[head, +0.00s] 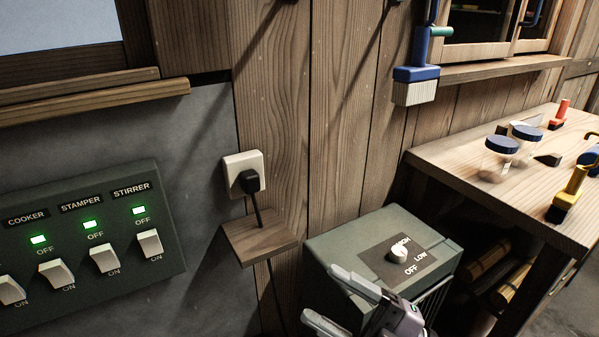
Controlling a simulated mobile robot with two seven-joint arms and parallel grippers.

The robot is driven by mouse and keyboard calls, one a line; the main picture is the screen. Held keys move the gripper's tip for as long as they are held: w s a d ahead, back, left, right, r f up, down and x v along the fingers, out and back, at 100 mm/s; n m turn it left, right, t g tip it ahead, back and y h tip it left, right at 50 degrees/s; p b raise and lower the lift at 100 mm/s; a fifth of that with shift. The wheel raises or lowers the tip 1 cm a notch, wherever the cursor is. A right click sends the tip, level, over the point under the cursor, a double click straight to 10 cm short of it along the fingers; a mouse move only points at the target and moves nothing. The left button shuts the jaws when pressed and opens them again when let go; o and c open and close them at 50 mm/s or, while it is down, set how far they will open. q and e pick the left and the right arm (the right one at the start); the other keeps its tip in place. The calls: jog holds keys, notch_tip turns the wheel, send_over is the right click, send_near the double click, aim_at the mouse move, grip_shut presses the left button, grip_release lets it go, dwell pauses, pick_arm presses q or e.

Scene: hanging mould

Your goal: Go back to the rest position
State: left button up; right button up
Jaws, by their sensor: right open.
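My right gripper (322,294) is at the bottom centre of the head view, in front of the green-grey box with a dial. Its two pale fingers are spread apart, with nothing seen between them. The fingers overlap the lower front of the box in the picture; I cannot tell whether they touch it. Part of the right gripper and its arm are cut off by the bottom edge. My left gripper does not show.
A green-grey heater box (340,245) has a white dial (398,254). A plug (250,181) sits in a wall socket above a small shelf (258,240). A switch panel (95,255) is at left. A wooden table (450,160) holding jars and brushes is at right; a blue brush (416,82) hangs above.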

jog(key=w+d+f+m+t+h+p, duration=0.1)
jog(key=w+d+f+m+t+h, duration=0.25)
jog(key=d+m+t+h, duration=0.55)
jog(key=s+d+f+m+g+h, duration=0.2)
jog(key=s+f+m, duration=0.2)
jog(key=f, duration=0.2)
jog(key=s+d+f+m+g+h+p, duration=0.1)
jog(key=s+d+f+m+g+h, duration=0.1)
jog(key=f, duration=0.5)
jog(key=s+d+f+m+g+h+p, duration=0.1)
jog(key=s+d+f+m+g+h, duration=0.1)
jog(key=s+f+m, duration=0.4)
jog(key=shift+s+d+f+m+g+h, duration=0.15)
jog(key=shift+d+f+m+g+h, duration=0.2)
jog(key=shift+f+g+h, duration=0.65)
jog(key=shift+r, duration=0.25)
